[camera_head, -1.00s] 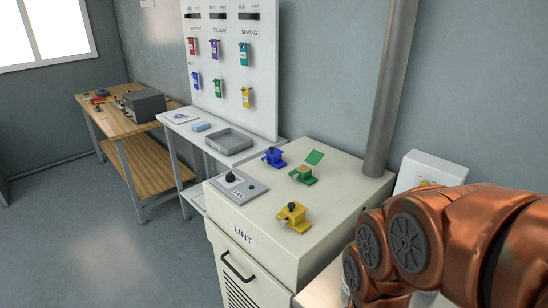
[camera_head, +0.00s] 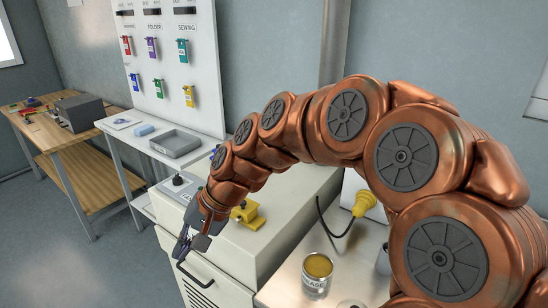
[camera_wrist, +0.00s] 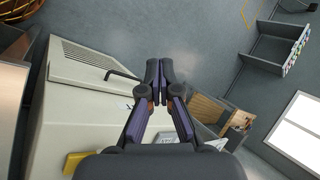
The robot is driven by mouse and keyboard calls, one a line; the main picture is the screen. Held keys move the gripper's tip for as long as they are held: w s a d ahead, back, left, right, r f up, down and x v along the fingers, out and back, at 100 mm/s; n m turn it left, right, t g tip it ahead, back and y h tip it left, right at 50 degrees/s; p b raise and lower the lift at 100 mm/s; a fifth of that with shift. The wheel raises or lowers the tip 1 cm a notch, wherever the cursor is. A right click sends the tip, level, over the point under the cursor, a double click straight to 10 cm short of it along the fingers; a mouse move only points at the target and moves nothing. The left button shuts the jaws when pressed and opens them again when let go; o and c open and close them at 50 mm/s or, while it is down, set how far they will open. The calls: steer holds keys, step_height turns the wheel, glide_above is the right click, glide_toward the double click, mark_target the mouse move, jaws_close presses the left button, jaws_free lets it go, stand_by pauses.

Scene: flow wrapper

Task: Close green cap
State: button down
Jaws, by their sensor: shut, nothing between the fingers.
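The green block with its cap is hidden behind my arm in the head view, and I cannot make it out in the wrist view. My gripper (camera_head: 183,246) is in front of the LINT cabinet (camera_head: 262,240), near its front handle (camera_head: 194,274). In the wrist view my gripper (camera_wrist: 160,70) is shut with nothing between the fingertips, and the cabinet lies on its left. The yellow block (camera_head: 247,213) on the cabinet top shows beside my wrist, and it also shows at the lower edge of the wrist view (camera_wrist: 76,163).
A small grey control panel (camera_head: 178,188) sits on the cabinet's left end. A grease can (camera_head: 317,275) and a yellow plug (camera_head: 364,203) are at the right. A grey tray (camera_head: 177,142) sits on the side table. The floor before the cabinet is clear.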

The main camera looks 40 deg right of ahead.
steer(key=w+d+r+m+t+y+b, duration=0.15)
steer(key=w+d+m+t, duration=0.65)
steer(key=w+d, duration=0.8)
steer(key=w+d+f+m+t+h, duration=0.1)
steer(key=d+m, duration=0.3)
steer(key=d, duration=0.5)
steer(key=w+d+f+m+t+h, duration=0.1)
steer(key=w+d+f+m+h, duration=0.1)
steer(key=d, duration=0.8)
steer(key=w+d+f+m+t+h, duration=0.1)
steer(key=d+f+m+h, duration=0.1)
steer(key=d+m+h, duration=0.2)
steer(key=shift+w+d+f+m+t, duration=0.1)
steer(key=shift+d+m, duration=0.45)
steer(key=shift+d, duration=0.4)
steer(key=shift+w+d+f+m+t, duration=0.15)
steer(key=shift+d+m, duration=0.35)
steer(key=shift+d, duration=0.4)
steer(key=shift+w+d+f+m+t, duration=0.1)
steer(key=shift+d+m, duration=0.45)
steer(key=shift+d, duration=0.4)
steer(key=shift+p+x, duration=0.75)
steer(key=shift+x, duration=4.1)
steer(key=shift+f, duration=0.1)
steer(key=shift+a+b, duration=0.1)
steer(key=shift+b, duration=0.55)
steer(key=shift+r+b, duration=0.2)
steer(key=shift+b, duration=0.15)
